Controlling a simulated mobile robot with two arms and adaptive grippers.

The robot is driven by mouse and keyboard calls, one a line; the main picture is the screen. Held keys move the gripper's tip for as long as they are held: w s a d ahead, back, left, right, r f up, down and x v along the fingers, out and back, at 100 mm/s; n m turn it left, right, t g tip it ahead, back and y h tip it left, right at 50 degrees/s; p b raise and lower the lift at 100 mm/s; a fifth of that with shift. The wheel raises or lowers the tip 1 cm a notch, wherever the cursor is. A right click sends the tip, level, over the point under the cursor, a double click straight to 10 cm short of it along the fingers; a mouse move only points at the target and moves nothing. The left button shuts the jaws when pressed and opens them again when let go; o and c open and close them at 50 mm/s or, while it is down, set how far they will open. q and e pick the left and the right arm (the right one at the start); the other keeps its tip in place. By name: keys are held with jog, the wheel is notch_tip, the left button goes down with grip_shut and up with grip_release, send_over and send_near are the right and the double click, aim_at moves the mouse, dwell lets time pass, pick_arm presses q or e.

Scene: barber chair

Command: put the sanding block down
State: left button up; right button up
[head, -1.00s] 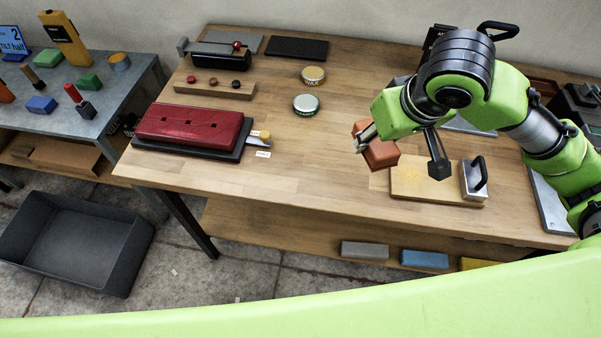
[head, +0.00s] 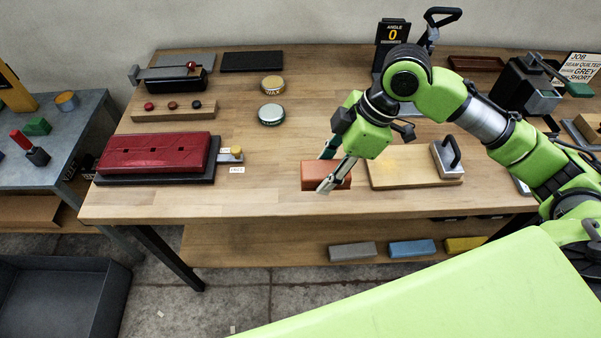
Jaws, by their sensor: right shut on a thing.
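The sanding block (head: 312,176) is a rust-orange block in the head view, at the front middle of the wooden workbench (head: 270,205). My right gripper (head: 327,175) comes down over it from the upper right and is shut on it, with one finger in front and the other behind. The block looks level and low, at or just above the bench top; I cannot tell if it touches. Part of its front face is hidden by the near finger. My left gripper is not in view.
A wooden board (head: 400,176) with a grey metal block with a black handle (head: 447,160) lies just right. A red padded panel (head: 155,153) on a black base is at left. Tins (head: 272,114) stand behind. Bare bench lies between panel and block.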

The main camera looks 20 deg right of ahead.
jog(key=p, duration=0.1)
send_over(295, 182)
jog(key=s+d, duration=0.1)
jog(key=d, duration=0.1)
jog(key=f, duration=0.6)
jog(key=shift+s+a+f, duration=0.1)
jog(key=shift+s+a, duration=0.1)
jog(key=shift+w+a+f, duration=0.2)
jog(key=shift+w+f, duration=0.35)
jog(key=shift+f, duration=0.2)
notch_tip(295, 182, down, 2)
jog(key=shift+s+f+p, duration=0.1)
jog(key=shift+f+p, duration=0.05)
jog(key=shift+p, duration=0.6)
jog(key=shift+f, duration=0.3)
